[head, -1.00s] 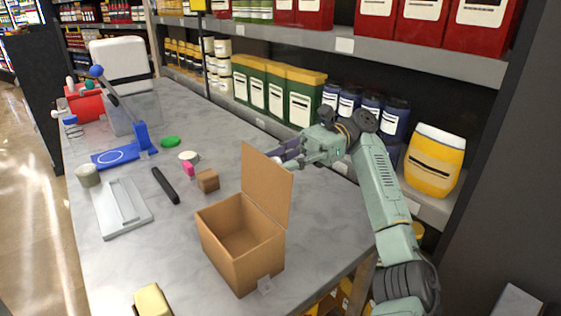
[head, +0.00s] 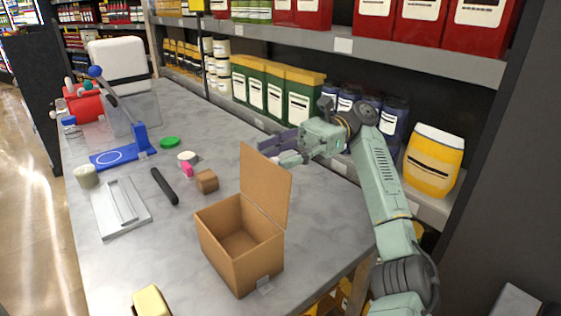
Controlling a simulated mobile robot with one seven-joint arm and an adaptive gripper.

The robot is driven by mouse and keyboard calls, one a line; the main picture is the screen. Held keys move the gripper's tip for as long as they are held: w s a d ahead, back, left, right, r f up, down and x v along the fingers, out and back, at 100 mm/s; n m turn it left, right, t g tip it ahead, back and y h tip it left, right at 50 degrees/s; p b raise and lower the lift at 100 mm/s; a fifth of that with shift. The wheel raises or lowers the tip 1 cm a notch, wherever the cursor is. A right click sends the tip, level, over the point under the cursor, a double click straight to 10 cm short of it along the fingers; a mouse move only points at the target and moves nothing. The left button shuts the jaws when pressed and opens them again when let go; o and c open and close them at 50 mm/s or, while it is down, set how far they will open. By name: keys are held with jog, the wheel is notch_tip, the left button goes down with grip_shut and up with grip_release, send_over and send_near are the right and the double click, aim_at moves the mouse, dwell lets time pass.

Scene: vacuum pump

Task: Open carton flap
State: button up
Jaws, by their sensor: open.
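An open-topped brown carton (head: 240,243) stands near the front edge of the grey table. Its one visible flap (head: 265,186) stands upright from the back right rim, leaning slightly outward. The carton's inside shows and looks empty. My gripper (head: 277,151) is open, with dark fingers apart, behind and above the flap's top edge. Nothing shows between the fingers. The flap's upper corner lies close to the fingers in the picture, and I cannot tell whether they touch.
The grey table (head: 137,240) holds a small brown block (head: 206,181), a black bar (head: 165,186), a metal plate (head: 121,208) and a blue press (head: 125,152). A yellow block (head: 151,302) sits at the front. Shelves with green tubs (head: 303,98) run behind my arm.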

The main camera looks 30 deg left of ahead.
notch_tip(320, 180, up, 8)
jog(key=shift+r, duration=0.15)
dwell(0.6)
